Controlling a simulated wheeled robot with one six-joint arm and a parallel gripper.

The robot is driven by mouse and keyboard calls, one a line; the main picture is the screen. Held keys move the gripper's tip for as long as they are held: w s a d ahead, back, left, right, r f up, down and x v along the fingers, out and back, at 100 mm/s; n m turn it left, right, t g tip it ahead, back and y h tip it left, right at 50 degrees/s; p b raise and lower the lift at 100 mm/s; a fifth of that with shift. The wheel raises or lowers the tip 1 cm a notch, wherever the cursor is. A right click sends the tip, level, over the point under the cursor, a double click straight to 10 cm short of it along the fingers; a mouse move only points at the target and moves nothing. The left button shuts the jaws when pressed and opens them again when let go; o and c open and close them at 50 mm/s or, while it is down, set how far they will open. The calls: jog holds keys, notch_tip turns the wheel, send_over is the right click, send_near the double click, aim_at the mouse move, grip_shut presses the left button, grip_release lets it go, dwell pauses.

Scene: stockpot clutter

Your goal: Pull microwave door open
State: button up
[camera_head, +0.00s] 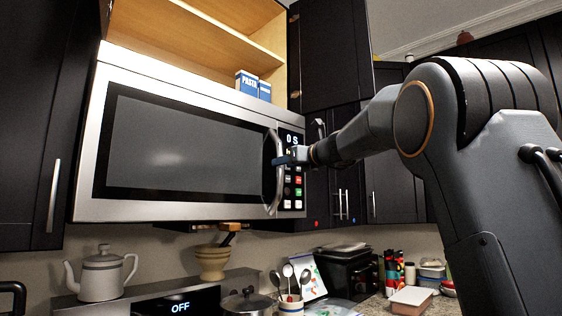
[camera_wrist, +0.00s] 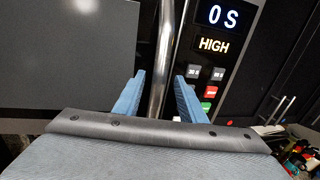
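The microwave (camera_head: 125,208) is mounted under an open cabinet, and its door (camera_head: 180,150) looks closed. A curved vertical metal handle (camera_head: 277,185) runs along the door's right side, beside the control panel. My gripper (camera_head: 284,159) is at the handle's middle height. In the wrist view, the handle (camera_wrist: 163,65) passes between the two blue fingers of my gripper (camera_wrist: 159,98). The fingers are apart, with a visible gap on each side of the handle. The palm covers the lower part of the handle in that view.
The control panel (camera_wrist: 215,75) is just right of my fingers and reads 0 S and HIGH. The cabinet above stands open with a pasta box (camera_head: 246,84) inside. A kettle (camera_head: 101,274) and a lidded pot (camera_head: 247,302) are below the microwave.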

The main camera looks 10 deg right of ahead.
jog(key=shift+p+x, duration=0.45)
jog(key=shift+x, duration=1.05)
grip_shut()
